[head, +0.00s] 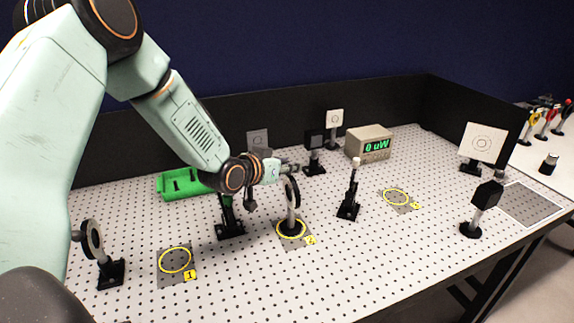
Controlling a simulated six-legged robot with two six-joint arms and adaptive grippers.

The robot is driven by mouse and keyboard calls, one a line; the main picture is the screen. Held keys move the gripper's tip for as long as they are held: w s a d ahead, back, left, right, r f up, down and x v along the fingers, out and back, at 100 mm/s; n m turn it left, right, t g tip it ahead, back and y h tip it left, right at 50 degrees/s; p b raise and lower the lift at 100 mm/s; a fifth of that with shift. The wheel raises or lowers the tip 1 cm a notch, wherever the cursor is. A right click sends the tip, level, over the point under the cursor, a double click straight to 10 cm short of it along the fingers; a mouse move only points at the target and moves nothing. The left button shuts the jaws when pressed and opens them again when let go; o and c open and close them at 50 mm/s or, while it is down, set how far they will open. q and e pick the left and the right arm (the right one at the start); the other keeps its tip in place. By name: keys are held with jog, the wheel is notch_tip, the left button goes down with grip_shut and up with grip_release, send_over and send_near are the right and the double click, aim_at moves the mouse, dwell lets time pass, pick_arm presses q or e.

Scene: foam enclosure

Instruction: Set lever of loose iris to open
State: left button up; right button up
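A dark round iris (293,191) stands on a post inside the yellow ring marked 2, at the middle of the perforated board. I take it for the loose iris; its lever is too small or hidden to make out. My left gripper (272,183) is right beside it, at its upper left, overlapping the ring's edge in the picture. Its fingers look spread, one pointing down and one toward the iris, with nothing seen between them. I cannot tell whether a finger touches the iris. My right gripper is not in view.
Yellow ring 1 (174,260) and the right-hand yellow ring (396,197) are empty. Posts stand nearby: a black mount (229,220), a white-tipped post (351,190) and a round mount (95,240). Behind are a green tray (176,186) and a meter (369,143) reading 0 uW.

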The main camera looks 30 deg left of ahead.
pick_arm(q)
jog(key=shift+s+r, duration=0.2)
jog(key=shift+s, duration=0.1)
jog(key=shift+c, duration=1.4)
jog(key=shift+w+a+f, duration=0.15)
jog(key=shift+a+f, duration=0.05)
grip_shut()
jog(key=shift+w+f, duration=0.1)
jog(key=shift+w, duration=0.05)
jog(key=shift+d, duration=0.1)
